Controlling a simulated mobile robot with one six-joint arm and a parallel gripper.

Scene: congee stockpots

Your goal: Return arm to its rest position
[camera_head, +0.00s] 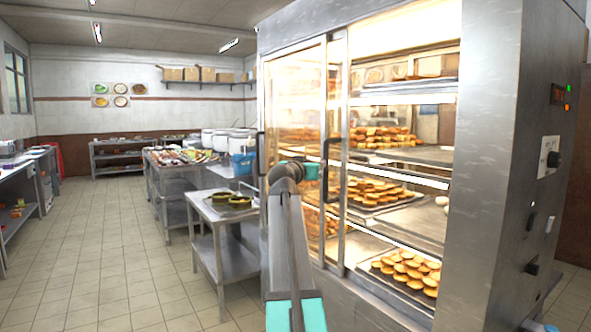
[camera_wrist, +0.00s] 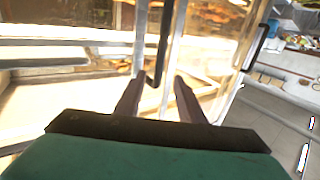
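My arm (camera_head: 288,225) reaches forward to the glass front of the steel food cabinet in the head view. Its teal wrist part (camera_head: 309,171) is beside the dark vertical handle (camera_head: 327,168) of a sliding glass door. The gripper fingers cannot be made out there. In the wrist view my gripper (camera_wrist: 157,84) has its two dark fingers apart with nothing clamped between them. A dark door handle (camera_wrist: 163,45) shows ahead of the fingers, its lower end near the left one. I cannot tell whether they touch.
The cabinet's right part stands open, showing shelves with trays of buns (camera_head: 408,268). A steel side table (camera_head: 226,212) with dark pans stands left of my arm. Farther back is a long table with food and white pots (camera_head: 240,143). The tiled floor (camera_head: 100,250) at left is clear.

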